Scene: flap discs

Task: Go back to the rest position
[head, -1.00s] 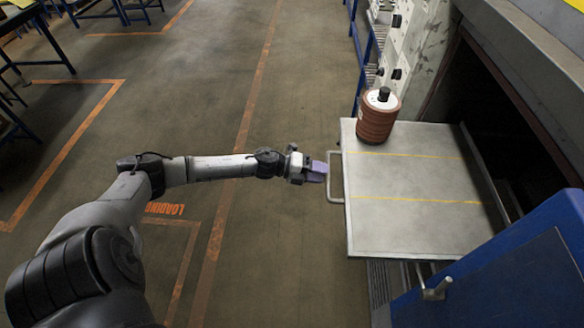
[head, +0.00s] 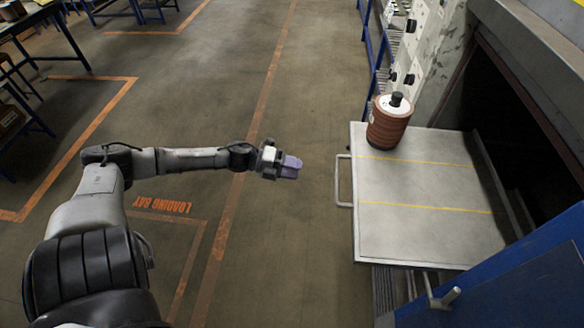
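A stack of reddish-brown flap discs (head: 388,128) stands on a black-topped spindle near the far left corner of the grey tray (head: 430,235). Nothing shows between the fingers. At this size I cannot tell whether they are open or shut. My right gripper is not in view.
A dark opening (head: 530,130) lies behind the tray at the right. A blue panel (head: 510,285) is at the lower right. A white cabinet (head: 430,55) stands beyond the discs. Blue-legged tables (head: 50,40) are at the far left. The floor between is clear.

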